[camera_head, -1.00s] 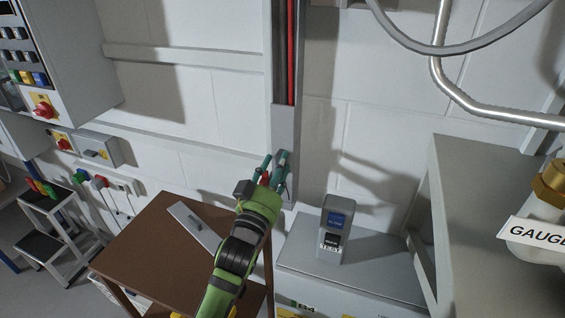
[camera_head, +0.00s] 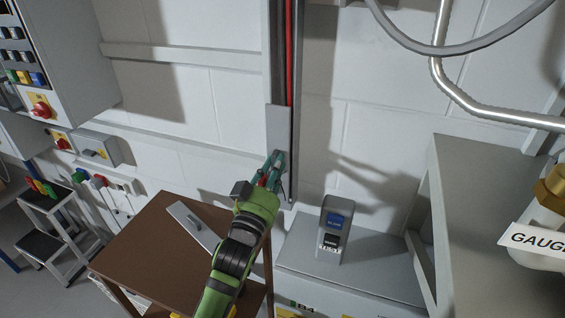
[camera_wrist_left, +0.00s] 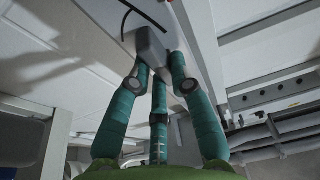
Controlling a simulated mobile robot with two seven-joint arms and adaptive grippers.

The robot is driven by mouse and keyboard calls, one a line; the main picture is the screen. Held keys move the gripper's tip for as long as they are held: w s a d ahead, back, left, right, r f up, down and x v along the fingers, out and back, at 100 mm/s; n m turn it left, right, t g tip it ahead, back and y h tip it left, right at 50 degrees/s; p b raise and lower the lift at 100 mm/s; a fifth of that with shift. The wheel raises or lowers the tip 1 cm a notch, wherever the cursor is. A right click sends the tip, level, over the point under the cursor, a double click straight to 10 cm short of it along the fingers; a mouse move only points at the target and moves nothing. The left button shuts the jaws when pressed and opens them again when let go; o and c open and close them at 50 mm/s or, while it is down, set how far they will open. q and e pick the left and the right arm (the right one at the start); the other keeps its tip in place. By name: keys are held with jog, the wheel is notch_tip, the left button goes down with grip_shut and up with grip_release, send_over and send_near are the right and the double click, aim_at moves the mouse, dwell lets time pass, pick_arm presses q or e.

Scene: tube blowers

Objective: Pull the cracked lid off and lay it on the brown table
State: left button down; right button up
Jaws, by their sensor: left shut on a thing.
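A narrow grey lid (camera_head: 279,128) stands upright on the wall channel, below the red cable. My left gripper (camera_head: 271,170) is at its lower part, with its teal fingers shut on a grey block-shaped grip. In the left wrist view the fingers (camera_wrist_left: 155,75) close around this grey block (camera_wrist_left: 151,44) on the pale plate. A dark curved line shows near the block; I cannot tell whether it is the crack. The brown table (camera_head: 145,250) stands below, to the left. My right gripper is not in view.
A grey device with a blue label (camera_head: 336,222) stands on a grey cabinet (camera_head: 375,280) to the right of my arm. A gauge tag (camera_head: 530,238) and a grey housing are at the far right. A step stool (camera_head: 50,225) stands left. The table's left part is bare.

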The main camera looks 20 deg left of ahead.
pick_arm(q)
jog(key=s+p, duration=0.1)
jog(key=s, duration=0.5)
jog(key=shift+d, duration=0.3)
dwell(0.4)
jog(key=shift+f, duration=0.1)
